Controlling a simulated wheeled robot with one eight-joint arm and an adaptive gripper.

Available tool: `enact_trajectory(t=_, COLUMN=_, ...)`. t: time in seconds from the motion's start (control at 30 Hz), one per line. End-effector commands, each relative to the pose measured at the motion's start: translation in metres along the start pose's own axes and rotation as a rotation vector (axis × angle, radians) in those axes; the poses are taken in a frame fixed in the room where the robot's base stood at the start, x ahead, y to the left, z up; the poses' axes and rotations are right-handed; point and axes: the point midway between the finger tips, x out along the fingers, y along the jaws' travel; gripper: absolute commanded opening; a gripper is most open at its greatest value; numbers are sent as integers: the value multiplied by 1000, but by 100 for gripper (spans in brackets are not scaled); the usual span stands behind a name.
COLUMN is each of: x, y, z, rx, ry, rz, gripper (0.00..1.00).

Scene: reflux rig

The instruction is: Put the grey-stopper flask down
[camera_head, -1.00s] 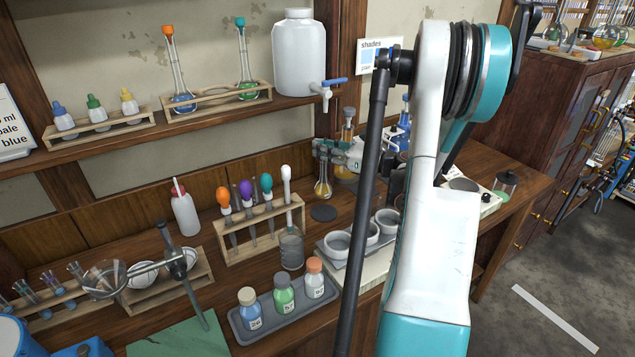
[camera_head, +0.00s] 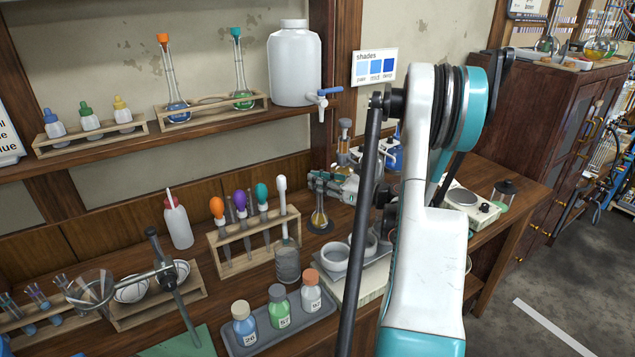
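The dropper rack (camera_head: 228,241) and a glass beaker (camera_head: 287,265) stand close on the left. White dishes (camera_head: 334,257) on a tray are in front. A blue flask (camera_head: 393,155) and a hotplate (camera_head: 462,198) are to the right. The shelf (camera_head: 75,157) runs above left.

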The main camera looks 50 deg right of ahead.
Motion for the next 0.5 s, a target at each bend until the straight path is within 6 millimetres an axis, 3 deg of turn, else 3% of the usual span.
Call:
enact_trajectory(t=0.07, x=0, y=0, z=0, rx=0, ry=0, rz=0, gripper=34)
enact_trajectory(t=0.5, x=-3, y=0, z=5, rx=0, ry=0, rz=-1, gripper=34)
